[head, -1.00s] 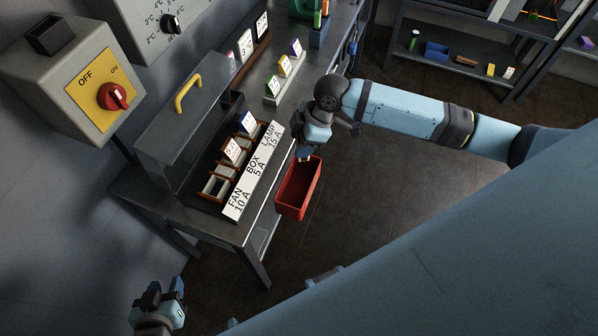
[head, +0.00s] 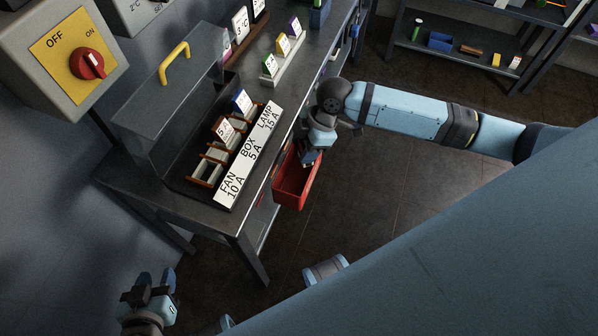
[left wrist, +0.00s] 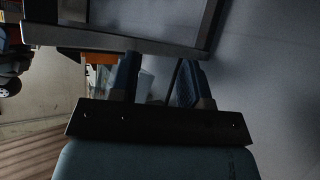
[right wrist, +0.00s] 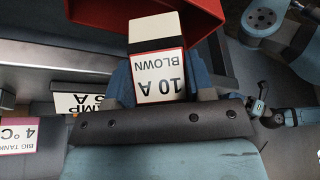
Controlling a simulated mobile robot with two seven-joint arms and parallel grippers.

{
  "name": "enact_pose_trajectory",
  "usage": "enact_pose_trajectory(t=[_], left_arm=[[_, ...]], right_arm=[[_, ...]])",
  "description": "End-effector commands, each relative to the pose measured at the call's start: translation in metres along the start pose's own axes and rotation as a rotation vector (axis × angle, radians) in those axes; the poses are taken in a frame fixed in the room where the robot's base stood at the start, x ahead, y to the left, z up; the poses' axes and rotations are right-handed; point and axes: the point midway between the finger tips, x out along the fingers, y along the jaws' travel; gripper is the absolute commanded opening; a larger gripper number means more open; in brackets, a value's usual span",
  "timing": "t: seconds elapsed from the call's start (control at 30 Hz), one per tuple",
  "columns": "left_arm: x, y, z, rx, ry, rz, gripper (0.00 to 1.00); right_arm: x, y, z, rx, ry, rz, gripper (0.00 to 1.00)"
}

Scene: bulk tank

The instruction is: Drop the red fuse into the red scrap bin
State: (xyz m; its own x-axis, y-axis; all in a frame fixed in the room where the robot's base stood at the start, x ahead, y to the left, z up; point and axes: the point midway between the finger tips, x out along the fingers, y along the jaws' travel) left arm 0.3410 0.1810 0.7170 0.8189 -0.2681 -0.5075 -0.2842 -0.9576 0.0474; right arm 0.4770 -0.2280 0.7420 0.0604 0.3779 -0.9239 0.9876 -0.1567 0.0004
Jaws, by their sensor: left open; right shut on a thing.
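The fuse (right wrist: 158,80), a white block with a red-edged label reading "10 A BLOWN", is between the fingers of my right gripper (right wrist: 158,88) in the right wrist view. That gripper is shut on it. In the head view my right gripper (head: 310,157) is at the open top of the red scrap bin (head: 287,196), over its far end; the fuse is hard to make out there. The bin (right wrist: 195,18) also shows just beyond the fuse in the right wrist view. My left gripper (head: 156,280) is open and empty at the lower left, also in the left wrist view (left wrist: 158,82).
The bin hangs at the right edge of the metal bench (head: 240,222). On the bench is a fuse box (head: 208,172) with a yellow-handled cover (head: 174,60) and labels. A red switch (head: 87,64) is on the wall box. Shelves (head: 465,62) stand behind; floor right of the bin is clear.

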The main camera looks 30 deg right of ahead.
Motion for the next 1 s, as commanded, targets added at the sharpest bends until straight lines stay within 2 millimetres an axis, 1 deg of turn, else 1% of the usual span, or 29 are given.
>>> enact_pose_trajectory(t=[0.2,0.23,0.33,0.57,0.67,0.77,0.87,1.0], left_arm=[[0.0,0.001,-0.001,-0.002,0.001,0.001,0.43],[0.0,0.001,0.0,-0.002,0.001,0.001,0.43],[0.0,0.001,0.001,-0.003,0.0,0.001,0.43],[0.001,0.001,0.002,-0.004,-0.001,0.001,0.43],[0.0,0.001,0.001,-0.004,-0.002,0.001,0.43],[-0.001,0.001,0.0,-0.003,-0.004,0.0,0.43],[-0.002,0.001,-0.002,0.0,-0.007,-0.002,0.43],[-0.003,0.0,0.0,0.004,-0.02,-0.007,0.43]], right_arm=[[-0.001,0.0,0.0,0.0,0.0,0.0,0.25],[-0.001,0.0,0.0,0.0,0.0,0.0,0.55],[-0.001,0.0,0.0,0.0,0.0,0.0,0.78],[-0.001,0.0,0.0,0.001,0.0,0.0,0.78],[-0.004,0.0,0.0,0.0,-0.001,0.001,0.78],[-0.015,0.001,0.0,0.0,-0.002,0.003,0.78],[-0.034,0.001,0.0,-0.001,-0.002,0.003,0.78],[-0.067,0.001,0.0,0.0,-0.002,0.004,0.78]])
